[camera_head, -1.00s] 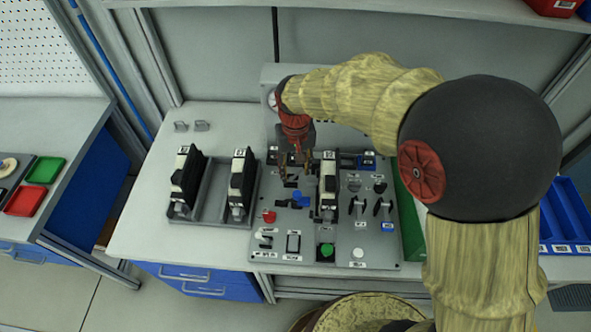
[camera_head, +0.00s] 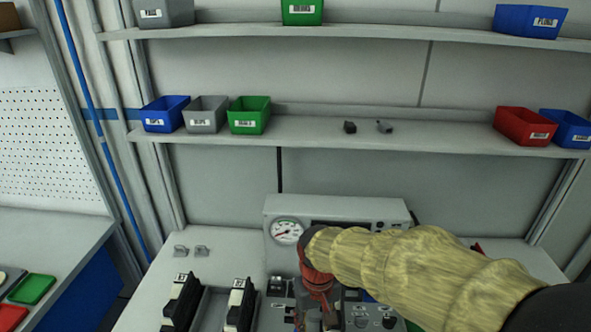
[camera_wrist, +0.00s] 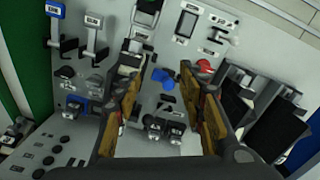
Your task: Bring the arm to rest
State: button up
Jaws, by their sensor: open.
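My gripper (camera_wrist: 165,115) is open and empty in the wrist view, its two fingers spread above the control panel (camera_wrist: 75,150). A blue knob (camera_wrist: 164,76) on the panel shows between the fingers, apart from them. In the head view my gripper (camera_head: 318,312) hangs low over the panel, partly cut by the bottom edge. My arm (camera_head: 420,265) with its yellowish cover reaches in from the lower right. A red button (camera_wrist: 205,65) sits just beyond the right finger in the wrist view.
Two black-and-white modules (camera_head: 181,302), (camera_head: 240,304) stand left of the panel. A gauge (camera_head: 287,231) is on the upright box behind. Shelves with coloured bins (camera_head: 249,115) cross the back wall. The bench left of the box is mostly clear.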

jog(key=s+d+r+m+t+b, duration=0.3)
jog(key=s+d+r+t, duration=0.2)
jog(key=s+d+r, duration=0.7)
jog(key=shift+s+d+r+t, duration=0.4)
jog(key=shift+d, duration=0.8)
